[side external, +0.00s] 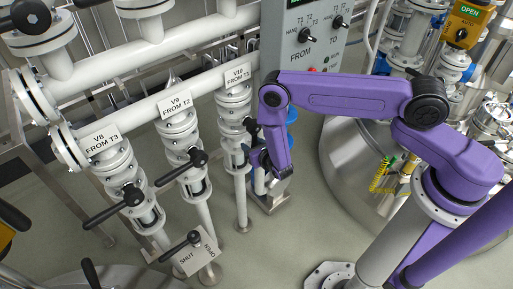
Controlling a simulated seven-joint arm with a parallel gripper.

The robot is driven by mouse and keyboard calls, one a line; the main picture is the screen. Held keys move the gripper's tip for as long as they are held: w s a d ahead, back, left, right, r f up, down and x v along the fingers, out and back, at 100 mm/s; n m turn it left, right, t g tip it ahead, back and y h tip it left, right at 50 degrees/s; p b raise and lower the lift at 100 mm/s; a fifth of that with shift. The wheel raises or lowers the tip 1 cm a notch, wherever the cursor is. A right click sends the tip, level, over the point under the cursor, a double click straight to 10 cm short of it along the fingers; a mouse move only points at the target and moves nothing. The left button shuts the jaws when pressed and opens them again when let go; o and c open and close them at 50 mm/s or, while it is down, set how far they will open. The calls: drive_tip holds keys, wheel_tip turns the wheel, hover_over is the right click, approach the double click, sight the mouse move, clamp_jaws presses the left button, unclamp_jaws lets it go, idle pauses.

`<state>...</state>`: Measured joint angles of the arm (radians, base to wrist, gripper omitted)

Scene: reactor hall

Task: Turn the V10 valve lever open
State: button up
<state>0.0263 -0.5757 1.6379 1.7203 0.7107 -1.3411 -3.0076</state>
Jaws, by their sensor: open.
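The V10 valve (234,98) is a white flanged body on a vertical pipe, under a sign reading "V10 FROM T1" (237,73). A dark part (252,126) shows at its right side, probably the lever's hub. I cannot make out the rest of the lever or which way it points. My gripper (253,157) hangs from the purple arm just right of the V10 valve body, below the dark part. Its jaws are open but small and dark in this view. Whether they are around the lever or touching it cannot be told.
Valves V9 (179,128) and V8 (117,173), each with a black lever, stand to the left. A SHUT/OPEN plate (190,256) with a black lever is below. A grey control box (313,38) stands behind my arm. A steel tank (345,165) is at the right.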

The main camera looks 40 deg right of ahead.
drive_tip(key=v, duration=1.7)
drive_tip(key=shift+r, duration=0.25)
drive_tip(key=shift+s, duration=0.1)
